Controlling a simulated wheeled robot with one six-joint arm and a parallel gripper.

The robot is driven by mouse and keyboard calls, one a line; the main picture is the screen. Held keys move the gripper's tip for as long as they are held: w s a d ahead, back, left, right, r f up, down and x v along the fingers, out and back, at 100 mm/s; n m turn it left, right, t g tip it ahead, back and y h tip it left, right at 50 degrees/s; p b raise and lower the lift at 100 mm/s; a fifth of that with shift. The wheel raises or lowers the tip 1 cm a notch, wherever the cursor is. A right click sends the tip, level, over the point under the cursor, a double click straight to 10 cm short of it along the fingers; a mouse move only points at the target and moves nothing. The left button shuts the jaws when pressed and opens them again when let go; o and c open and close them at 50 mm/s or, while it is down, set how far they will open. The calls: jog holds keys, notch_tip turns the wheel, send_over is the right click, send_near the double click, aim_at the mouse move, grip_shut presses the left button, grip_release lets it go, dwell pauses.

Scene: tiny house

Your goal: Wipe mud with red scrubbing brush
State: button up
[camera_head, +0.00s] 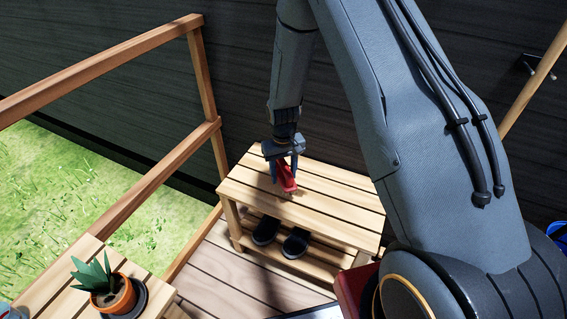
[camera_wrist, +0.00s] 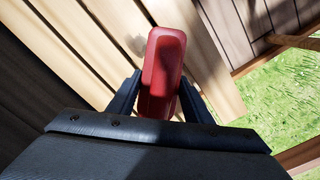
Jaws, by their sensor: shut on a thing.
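My gripper (camera_head: 284,165) is shut on the red scrubbing brush (camera_head: 286,179), which hangs just above or on the slatted wooden bench (camera_head: 335,190). In the wrist view the brush (camera_wrist: 163,62) sits between the two dark fingers of my gripper (camera_wrist: 158,95), its long body pointing away over the slats. Whether its bristles touch the wood cannot be told. A faint grey smudge, possibly mud, shows on a slat (camera_wrist: 138,43) at the left of the brush; no clear mud shows in the head view.
Dark slippers (camera_head: 266,230) stand on the bench's lower shelf. A potted plant (camera_head: 112,293) stands on a wooden table at the lower left. A wooden railing (camera_head: 100,75) borders the grass at left. A dark wall (camera_head: 240,60) rises behind the bench.

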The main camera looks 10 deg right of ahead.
aim_at(284, 164)
jog(key=shift+r+p, duration=1.1)
jog(key=shift+r, duration=0.8)
